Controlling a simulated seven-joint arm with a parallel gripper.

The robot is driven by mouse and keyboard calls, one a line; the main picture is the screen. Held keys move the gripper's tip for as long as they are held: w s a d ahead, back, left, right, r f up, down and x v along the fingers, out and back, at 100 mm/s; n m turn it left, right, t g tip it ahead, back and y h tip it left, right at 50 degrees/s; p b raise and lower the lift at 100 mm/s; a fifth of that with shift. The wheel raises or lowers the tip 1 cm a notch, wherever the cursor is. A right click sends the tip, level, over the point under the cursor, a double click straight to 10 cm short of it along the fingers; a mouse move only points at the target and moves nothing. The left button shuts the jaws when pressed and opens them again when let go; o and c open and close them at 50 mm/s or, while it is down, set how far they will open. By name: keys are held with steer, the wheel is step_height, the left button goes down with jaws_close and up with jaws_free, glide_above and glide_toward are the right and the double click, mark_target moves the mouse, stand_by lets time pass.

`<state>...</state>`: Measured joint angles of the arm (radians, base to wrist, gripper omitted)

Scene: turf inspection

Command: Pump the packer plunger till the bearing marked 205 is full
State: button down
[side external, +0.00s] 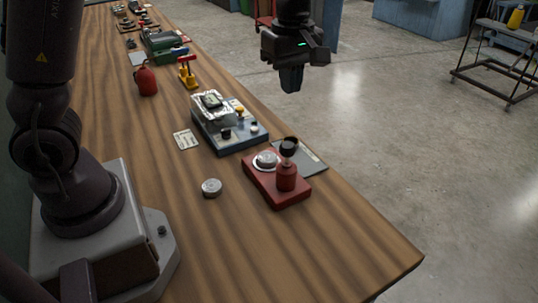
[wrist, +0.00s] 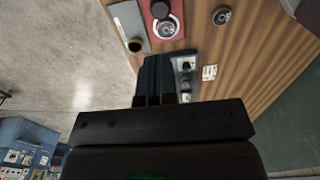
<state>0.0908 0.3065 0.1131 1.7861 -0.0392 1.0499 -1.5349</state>
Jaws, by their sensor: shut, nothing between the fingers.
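The red packer (side external: 278,192) stands on the bench near its right edge. Its upright plunger has a black knob (side external: 289,146), and a metal bearing (side external: 266,159) sits on the packer's pad beside it. A second bearing (side external: 211,187) lies loose on the wood to the left; no number is legible on either. In the wrist view the packer (wrist: 178,17), its black knob (wrist: 160,9) and the loose bearing (wrist: 221,15) are near the top edge. My gripper (side external: 291,88) is shut and empty, in the air beyond the packer and above it, touching nothing.
A blue-grey device (side external: 238,141) with knobs stands behind the packer, with a paper card (side external: 186,139) beside it. A grey plate (side external: 315,164) adjoins the packer. A dark round item (wrist: 135,45) lies by that plate. The bench front is clear.

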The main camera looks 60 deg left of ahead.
mark_target(288, 145)
steer(key=shift+d+r, duration=0.1)
steer(key=shift+r, duration=0.8)
steer(key=shift+f, duration=0.1)
step_height(288, 145, down, 14)
steer(key=shift+r, duration=0.1)
steer(key=shift+f, duration=1.2)
step_height(288, 145, up, 14)
steer(key=shift+r, duration=0.2)
steer(key=shift+w, duration=0.1)
stand_by(0.6)
